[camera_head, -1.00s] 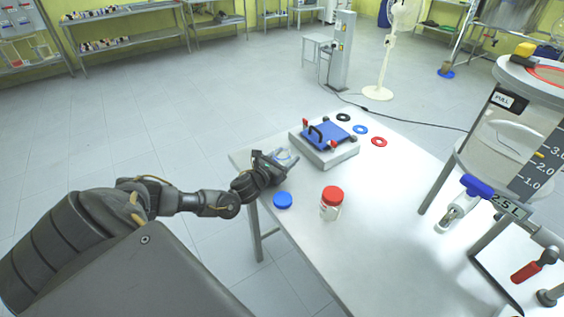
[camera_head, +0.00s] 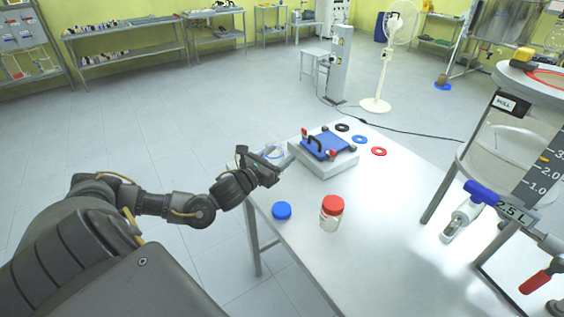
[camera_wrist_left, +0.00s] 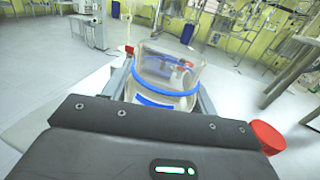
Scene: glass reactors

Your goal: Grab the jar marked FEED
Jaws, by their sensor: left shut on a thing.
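My left gripper (camera_head: 272,160) is shut on a clear glass jar (camera_wrist_left: 168,72) with a blue ring around it and a blue patch below the ring. In the left wrist view the fingers lie on both sides of the jar. In the head view the jar (camera_head: 275,152) is small and partly hidden by the gripper, above the table's left edge. I cannot read any marking on it. A second clear jar with a red lid (camera_head: 333,205) stands upright on the table, right of the gripper. My right gripper is not in view.
A blue lid (camera_head: 282,211) lies near the table's (camera_head: 375,250) left edge. A white device with a blue plate (camera_head: 325,143) stands just right of the gripper. A large vessel (camera_head: 497,150) stands at the right.

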